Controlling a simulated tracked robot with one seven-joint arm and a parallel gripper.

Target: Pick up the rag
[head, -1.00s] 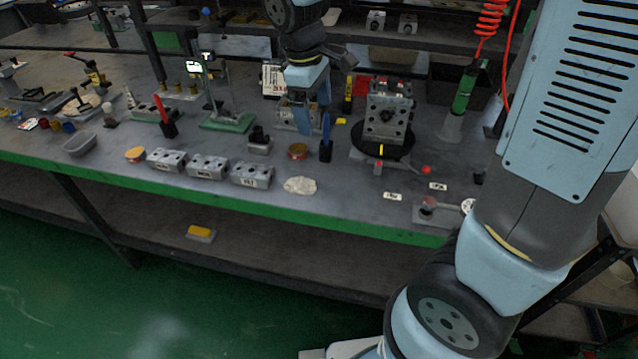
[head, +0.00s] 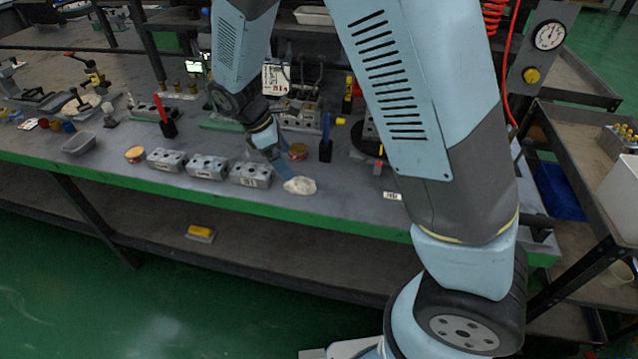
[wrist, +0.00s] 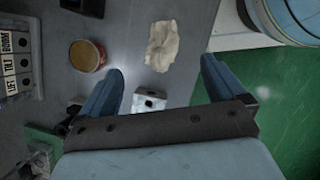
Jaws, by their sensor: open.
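The rag (head: 299,185) is a crumpled off-white cloth lying flat near the bench's green front edge. In the wrist view the rag (wrist: 162,46) lies just beyond my fingertips, roughly in line with the gap between them. My gripper (head: 278,165) hangs over the bench just behind and left of the rag in the head view. In the wrist view my gripper (wrist: 162,68) is open, with its two blue fingers wide apart and nothing held. The exact height above the rag is hard to tell.
Grey valve blocks (head: 250,174) stand in a row left of the rag. A round tin (wrist: 87,55) and a black holder with a blue handle (head: 326,148) stand close by. A small metal block (wrist: 150,100) shows between my fingers in the wrist view.

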